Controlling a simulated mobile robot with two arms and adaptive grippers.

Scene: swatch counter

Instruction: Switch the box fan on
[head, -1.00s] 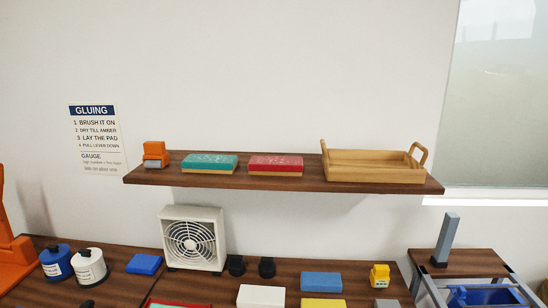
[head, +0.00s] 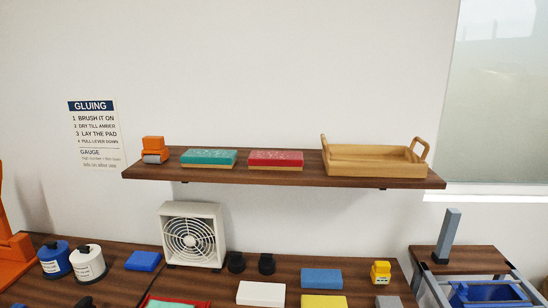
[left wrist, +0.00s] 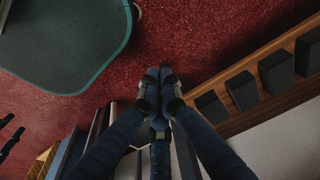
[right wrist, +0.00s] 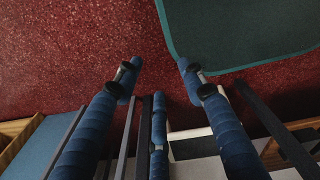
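The box fan (head: 193,236) is a cream square housing with a round grille. It stands upright at the back of the wooden counter, under the wall shelf, in the head view. No switch on it can be made out at this size. My left gripper (left wrist: 158,72) shows in the left wrist view with its fingertips together and nothing seen between them, above a red floor. My right gripper (right wrist: 160,64) shows in the right wrist view with its fingers apart and empty, also above the red floor. Neither gripper is in the head view.
The shelf (head: 280,174) overhangs behind. A side stand (head: 470,258) is at right.

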